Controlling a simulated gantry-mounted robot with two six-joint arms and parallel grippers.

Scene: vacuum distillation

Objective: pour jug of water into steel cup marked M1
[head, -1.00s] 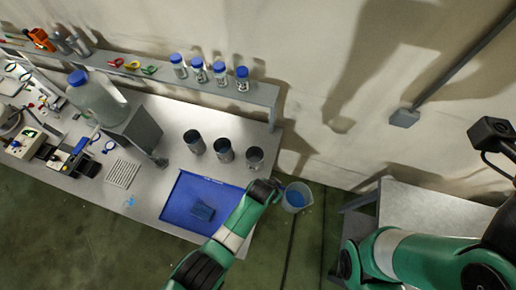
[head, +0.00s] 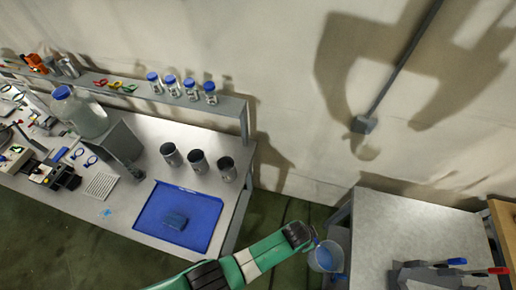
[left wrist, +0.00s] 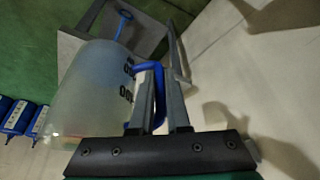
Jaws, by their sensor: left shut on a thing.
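Three dark steel cups stand in a row on the left bench: the left one (head: 171,154), the middle one (head: 198,161) and the right one (head: 226,169). No M1 mark is readable on them. My left gripper (head: 312,241) is shut on the handle of a translucent jug (head: 328,258) with bluish water, held beyond the bench's right end, well away from the cups. In the left wrist view the jug (left wrist: 95,92) shows black printed marks, and its blue handle (left wrist: 158,75) is between my fingers. My right gripper is not in view.
Behind, a shelf (head: 232,107) carries several blue-capped bottles. A grey table (head: 395,215) with a rack of tools stands at right, close to the jug. Floor separates bench and table.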

